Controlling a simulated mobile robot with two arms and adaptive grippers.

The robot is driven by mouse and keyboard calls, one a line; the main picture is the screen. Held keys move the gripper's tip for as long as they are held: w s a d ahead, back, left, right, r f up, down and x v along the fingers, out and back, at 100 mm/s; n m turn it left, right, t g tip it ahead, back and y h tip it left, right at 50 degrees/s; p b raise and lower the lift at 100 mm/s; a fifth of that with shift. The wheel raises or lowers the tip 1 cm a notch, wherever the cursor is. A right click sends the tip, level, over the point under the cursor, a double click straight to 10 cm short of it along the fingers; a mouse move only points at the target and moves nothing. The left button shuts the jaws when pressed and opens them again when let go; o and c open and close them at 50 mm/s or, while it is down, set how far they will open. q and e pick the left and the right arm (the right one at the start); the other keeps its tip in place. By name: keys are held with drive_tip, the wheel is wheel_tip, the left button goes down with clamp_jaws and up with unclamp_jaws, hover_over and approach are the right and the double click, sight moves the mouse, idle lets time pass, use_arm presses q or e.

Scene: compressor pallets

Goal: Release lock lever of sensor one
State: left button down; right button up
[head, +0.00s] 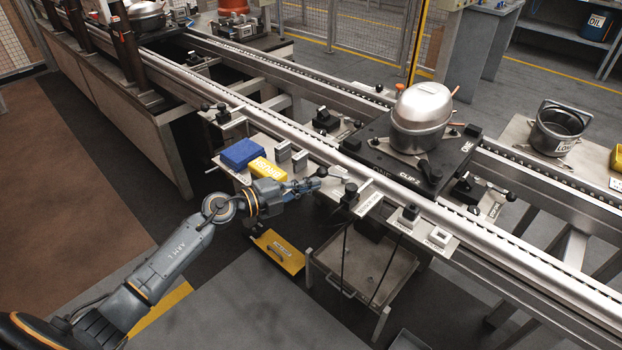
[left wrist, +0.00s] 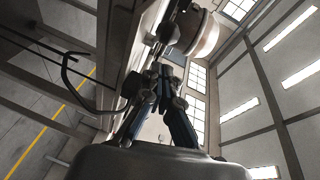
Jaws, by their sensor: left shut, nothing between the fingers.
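My left gripper (head: 312,184) reaches in from the left over the front edge of the conveyor. Its fingers are shut and empty. A black lever knob (head: 322,172) is right at the fingertips; I cannot tell whether they touch. A black sensor block (head: 349,195) stands on a small labelled plate (head: 370,203) just to the right; its label is too small to read. In the left wrist view the closed fingers (left wrist: 166,76) point up, with a dark round knob (left wrist: 131,84) beside them. My right gripper is not in view.
A silver compressor (head: 422,112) sits on a black pallet (head: 385,155) on the conveyor. Another lever with a black knob (head: 510,196) is at the right. A cart (head: 335,268) stands below.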

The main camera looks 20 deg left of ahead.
sight(320, 173)
use_arm(q)
drive_tip(key=shift+w+a+f, duration=0.15)
drive_tip(key=shift+w, duration=0.45)
drive_tip(key=shift+w+a+f, duration=0.1)
drive_tip(key=shift+w, duration=0.5)
drive_tip(key=shift+w+a+r, duration=0.1)
drive_tip(key=shift+w+a, duration=0.65)
drive_tip(key=shift+w, duration=0.2)
drive_tip(key=shift+p, duration=0.3)
